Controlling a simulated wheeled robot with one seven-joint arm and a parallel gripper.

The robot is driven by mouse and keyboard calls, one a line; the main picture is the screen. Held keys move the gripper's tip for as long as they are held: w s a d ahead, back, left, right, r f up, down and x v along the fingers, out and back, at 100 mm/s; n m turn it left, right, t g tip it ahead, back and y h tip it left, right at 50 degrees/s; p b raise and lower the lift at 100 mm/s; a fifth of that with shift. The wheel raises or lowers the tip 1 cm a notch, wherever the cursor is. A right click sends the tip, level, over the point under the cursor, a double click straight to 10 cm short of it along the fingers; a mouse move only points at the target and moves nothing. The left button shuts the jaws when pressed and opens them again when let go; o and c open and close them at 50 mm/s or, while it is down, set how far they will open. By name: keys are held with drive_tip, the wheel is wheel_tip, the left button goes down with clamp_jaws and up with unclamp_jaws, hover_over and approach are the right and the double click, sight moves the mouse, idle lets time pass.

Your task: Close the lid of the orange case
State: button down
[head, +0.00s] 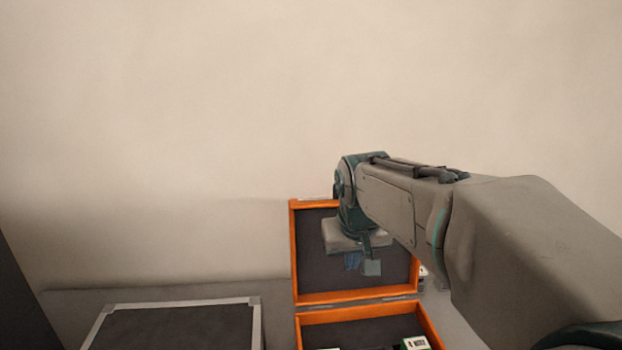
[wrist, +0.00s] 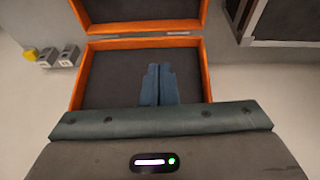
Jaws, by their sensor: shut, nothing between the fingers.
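The orange case (head: 311,319) is open, with its near part cut off by the bottom edge of the head view. Its lid (head: 297,252) stands raised at the back, orange-rimmed with a dark lining. My gripper (head: 362,266) is shut and empty, its fingers pointing down in front of the lid's lining. In the wrist view, the two blue fingers (wrist: 158,68) lie side by side over the lid's dark inside (wrist: 108,75). The hinge side and the case body (wrist: 143,27) show at the top. Whether the fingers touch the lid is unclear. My arm hides the lid's upper right.
A dark case with a silver frame (head: 180,327) lies to the left on the grey surface (head: 70,305). A small green-and-white box (head: 415,342) is inside the orange case. Small grey blocks (wrist: 68,55) stand beside the lid. A plain wall rises behind.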

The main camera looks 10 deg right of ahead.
drive_tip(key=shift+t+y, duration=0.3)
drive_tip(key=shift+t, duration=0.5)
drive_tip(key=w+r+p, duration=0.1)
drive_tip(key=w+r, duration=0.2)
drive_tip(key=w, duration=0.4)
drive_tip(key=w+a+r+p, duration=0.1)
drive_tip(key=w+r+p, duration=0.1)
drive_tip(key=w, duration=0.6)
drive_tip(key=w+r+p, duration=0.1)
drive_tip(key=w+r, duration=0.4)
drive_tip(key=w, duration=0.2)
drive_tip(key=shift+w+a+p, duration=0.15)
drive_tip(key=shift+w+p, duration=0.15)
drive_tip(key=shift+w+r, duration=0.1)
drive_tip(key=shift+w, duration=0.25)
drive_tip(key=shift+w+f, duration=0.2)
drive_tip(key=p+x, duration=0.3)
drive_tip(key=x, duration=0.7)
drive_tip(key=s, duration=0.2)
drive_tip(key=s+r+p, duration=0.1)
drive_tip(key=s, duration=0.1)
drive_tip(key=shift+r, duration=0.1)
drive_tip(key=shift+s, duration=0.15)
